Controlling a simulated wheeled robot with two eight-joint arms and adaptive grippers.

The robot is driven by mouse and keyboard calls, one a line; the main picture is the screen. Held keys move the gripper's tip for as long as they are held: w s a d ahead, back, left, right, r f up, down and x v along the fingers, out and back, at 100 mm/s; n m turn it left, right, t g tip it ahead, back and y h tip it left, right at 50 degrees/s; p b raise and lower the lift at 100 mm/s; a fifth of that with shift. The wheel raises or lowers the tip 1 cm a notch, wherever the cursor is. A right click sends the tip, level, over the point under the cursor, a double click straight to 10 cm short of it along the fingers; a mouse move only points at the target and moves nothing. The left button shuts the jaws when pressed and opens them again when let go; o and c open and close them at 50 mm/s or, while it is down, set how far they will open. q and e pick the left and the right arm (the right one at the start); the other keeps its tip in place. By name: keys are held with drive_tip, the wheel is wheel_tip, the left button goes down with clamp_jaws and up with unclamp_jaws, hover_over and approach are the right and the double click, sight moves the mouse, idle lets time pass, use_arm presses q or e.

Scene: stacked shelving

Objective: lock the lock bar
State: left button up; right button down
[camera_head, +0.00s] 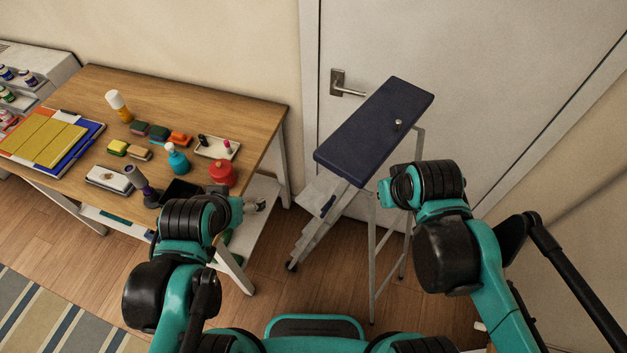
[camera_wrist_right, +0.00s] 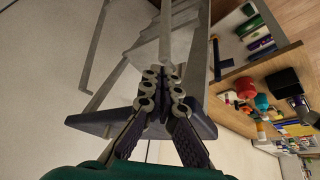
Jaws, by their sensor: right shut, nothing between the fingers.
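A step ladder with a dark blue top (camera_head: 375,130) and pale grey legs stands upright in front of the door. In the head view my right arm hides most of that hand. My left gripper (camera_head: 258,204) is near the table's right corner, its fingers unclear.
A wooden table (camera_head: 215,95) on the left holds bottles, a red pot (camera_head: 222,172), a small tray (camera_head: 217,146) and several other items. A closed door (camera_head: 470,60) with a lever handle (camera_head: 345,84) stands behind the ladder. Floor shows between table and ladder.

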wheel_tip(320, 180, up, 5)
drive_tip(key=a+p, duration=0.1)
drive_tip(key=p, duration=0.2)
drive_tip(key=r+n+g, duration=0.1)
drive_tip(key=n+g, duration=0.3)
drive_tip(key=n, duration=0.1)
hover_over(324, 212)
drive_tip(key=w+d, duration=0.4)
drive_tip(key=shift+s+a, duration=0.1)
drive_tip(key=shift+a, duration=0.1)
use_arm(q)
drive_tip(key=r, duration=0.4)
drive_tip(key=shift+s+a+r, duration=0.15)
drive_tip(key=shift+s+a, duration=0.05)
drive_tip(key=shift+a, duration=0.1)
use_arm(e)
drive_tip(key=w+a+f+n+g+h, duration=0.1)
drive_tip(key=a+n+g+h, duration=0.1)
drive_tip(key=a, duration=0.7)
drive_tip(key=shift+w+a+n+g, duration=0.3)
drive_tip(key=shift+n+g, duration=0.1)
drive_tip(key=shift+n, duration=0.4)
drive_tip(key=shift+d+f, duration=0.1)
drive_tip(key=shift+f, duration=0.05)
